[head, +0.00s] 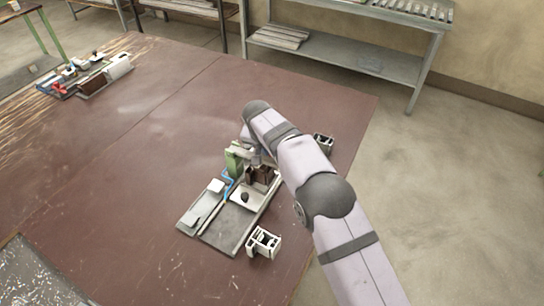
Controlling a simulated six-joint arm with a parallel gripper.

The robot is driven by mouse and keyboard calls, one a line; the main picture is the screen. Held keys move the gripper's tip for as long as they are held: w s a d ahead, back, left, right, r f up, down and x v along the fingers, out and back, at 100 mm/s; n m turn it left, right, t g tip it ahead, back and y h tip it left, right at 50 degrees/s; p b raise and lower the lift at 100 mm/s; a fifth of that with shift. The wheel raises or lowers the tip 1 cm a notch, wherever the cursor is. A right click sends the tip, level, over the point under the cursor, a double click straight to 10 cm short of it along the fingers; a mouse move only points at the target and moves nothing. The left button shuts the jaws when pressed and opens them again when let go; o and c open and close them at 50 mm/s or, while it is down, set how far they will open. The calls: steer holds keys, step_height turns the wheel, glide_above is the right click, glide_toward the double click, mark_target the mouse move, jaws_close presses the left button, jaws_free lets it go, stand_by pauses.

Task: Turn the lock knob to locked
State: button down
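The clamp fixture (228,222) lies on the red-brown bench top, left of my arm, with grey plates, a green block (235,160) and a blue part at its far end. A small dark knob (245,197) sits on the plate and may be the lock knob. Its turned position is too small to read. Dark brown blocks (262,175) stand close to my arm. My wrist comes down at the far end of the fixture, near the green block. My fingers are mostly hidden by my own arm and too small to make out, as is anything between them.
White profile pieces stand at the near end (264,242) and beyond my arm (323,143). A second fixture with red and blue parts (87,76) lies at the far left. The bench's middle is clear. A grey shelf rack (350,62) stands behind.

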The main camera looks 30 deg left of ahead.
steer(key=shift+a+m+p, duration=0.15)
steer(key=shift+m+p, duration=0.2)
steer(key=shift+m, duration=0.35)
steer(key=shift+r+m+h+p, duration=0.3)
steer(key=shift+m+p, duration=0.1)
steer(key=shift+p, duration=0.35)
steer(key=shift+a+m+p, duration=0.1)
steer(key=shift+m+p, duration=0.2)
steer(key=shift+p, duration=0.9)
steer(key=shift+f+m+h+p, duration=0.25)
steer(key=shift+m+h+p, duration=0.05)
steer(key=shift+p, duration=0.2)
steer(key=c, duration=1.9)
jaws_free()
steer(key=shift+o, duration=0.2)
steer(key=shift+r+p, duration=0.15)
steer(key=shift+p, duration=0.2)
